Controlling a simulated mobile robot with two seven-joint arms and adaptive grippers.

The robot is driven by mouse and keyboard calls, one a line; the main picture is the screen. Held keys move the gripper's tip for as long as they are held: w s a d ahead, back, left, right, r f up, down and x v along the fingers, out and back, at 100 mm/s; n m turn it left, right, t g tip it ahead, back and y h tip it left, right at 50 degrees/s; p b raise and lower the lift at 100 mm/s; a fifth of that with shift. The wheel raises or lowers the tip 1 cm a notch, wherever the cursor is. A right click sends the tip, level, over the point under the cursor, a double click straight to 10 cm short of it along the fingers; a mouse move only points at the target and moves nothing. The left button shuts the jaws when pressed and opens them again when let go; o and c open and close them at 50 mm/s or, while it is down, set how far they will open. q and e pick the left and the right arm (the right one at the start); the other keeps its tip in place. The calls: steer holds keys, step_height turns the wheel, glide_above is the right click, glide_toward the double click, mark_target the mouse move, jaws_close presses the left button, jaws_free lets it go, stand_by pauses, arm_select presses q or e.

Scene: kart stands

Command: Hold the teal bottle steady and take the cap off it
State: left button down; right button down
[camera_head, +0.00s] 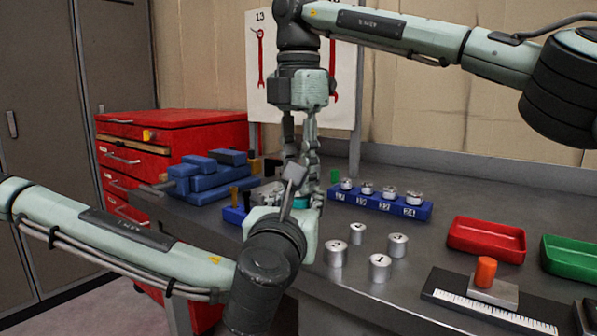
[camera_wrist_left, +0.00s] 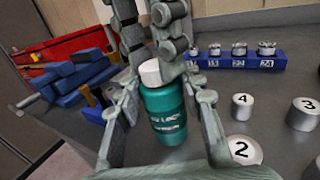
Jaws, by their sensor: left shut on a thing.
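The teal bottle (camera_wrist_left: 166,116) stands upright on the bench in the left wrist view, with a white cap (camera_wrist_left: 150,73) at its top. My left gripper (camera_head: 296,187) is shut on the bottle, with a finger on either side of it. My right gripper (camera_head: 301,156) reaches down from above in the head view. In the left wrist view its fingers (camera_wrist_left: 153,52) are around the cap. Whether they grip it cannot be told. In the head view the grippers hide most of the bottle and the cap.
A blue rack (camera_head: 380,206) with several weights stands behind. Numbered metal cylinders (camera_head: 380,267) stand at the front right. Red (camera_head: 487,240) and green (camera_head: 572,262) trays lie farther right. Bench between rack and trays is clear.

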steer(key=n, duration=3.3)
steer(key=shift+r+n, duration=0.1)
steer(key=shift+n, duration=0.2)
steer(key=n, duration=0.4)
steer(key=shift+n, duration=0.4)
steer(key=n, duration=0.2)
steer(key=shift+n, duration=0.4)
